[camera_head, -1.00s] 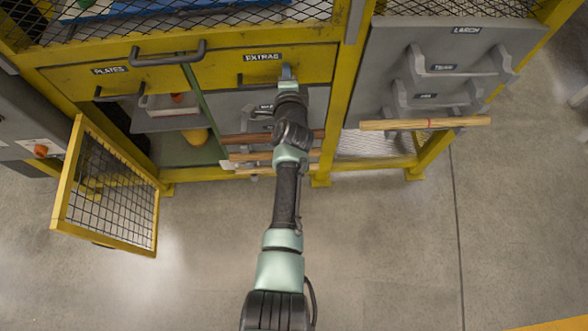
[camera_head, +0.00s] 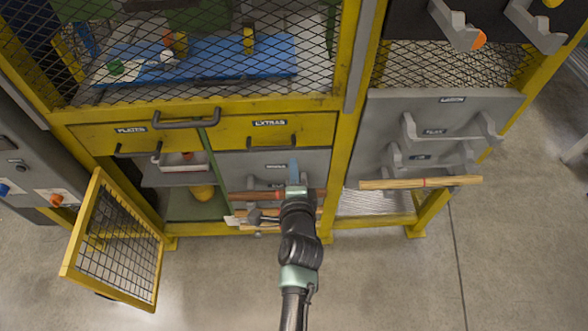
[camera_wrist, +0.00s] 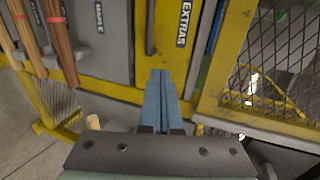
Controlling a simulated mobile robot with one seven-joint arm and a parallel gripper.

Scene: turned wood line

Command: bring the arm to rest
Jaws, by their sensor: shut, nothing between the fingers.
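My gripper (camera_head: 293,166) is in front of the yellow shelving, just below the drawer labelled EXTRAS (camera_head: 312,129) in the picture. Its blue fingers are shut against each other with nothing between them. The wrist view shows the closed fingers (camera_wrist: 160,76) pointing at the yellow drawer front. I cannot tell how far they are from it. My arm reaches up from the bottom of the head view and hides part of the rack behind it.
Wooden bars (camera_head: 247,194) rest in the grey rack behind my arm. A lighter bar (camera_head: 450,182) lies on grey brackets at the right. A yellow mesh door (camera_head: 117,244) stands open at the lower left. The floor (camera_head: 390,285) in front is clear.

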